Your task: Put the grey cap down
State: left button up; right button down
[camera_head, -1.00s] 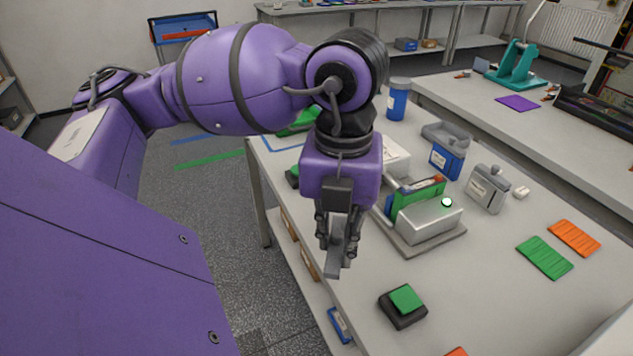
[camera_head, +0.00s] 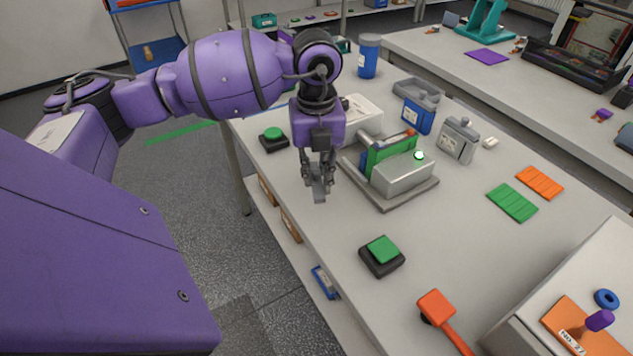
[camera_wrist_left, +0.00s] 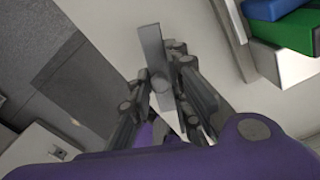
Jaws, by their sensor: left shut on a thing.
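My left gripper (camera_head: 319,178) is shut on the grey cap (camera_head: 319,190), a flat grey piece that hangs down below the fingertips. In the head view they are above the table's left part, just left of the cycler. In the left wrist view the gripper (camera_wrist_left: 165,90) has the cap (camera_wrist_left: 152,50) between its fingers, with the cap's long end pointing away over the pale table top. The gap between cap and table cannot be judged exactly. My right gripper is in neither view.
The cycler (camera_head: 402,172), with a green block and a lit green dot, stands on a grey base (camera_head: 392,198) right of the gripper. A black pad with a green top (camera_head: 382,250) lies nearer, another (camera_head: 273,138) behind left. A grey canister (camera_head: 458,140) and blue battery (camera_head: 418,116) stand farther right.

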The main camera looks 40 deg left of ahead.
aim_at(317, 184)
pick_arm(q)
jog(key=shift+w+a+f, duration=0.2)
jog(key=shift+w+f, duration=0.05)
jog(key=shift+f, duration=0.2)
notch_tip(317, 184, down, 3)
jog(key=shift+w+a+f, duration=0.1)
jog(key=shift+w+f, duration=0.05)
jog(key=shift+f, duration=0.15)
jog(key=o, duration=0.8)
jog(key=shift+o, duration=0.2)
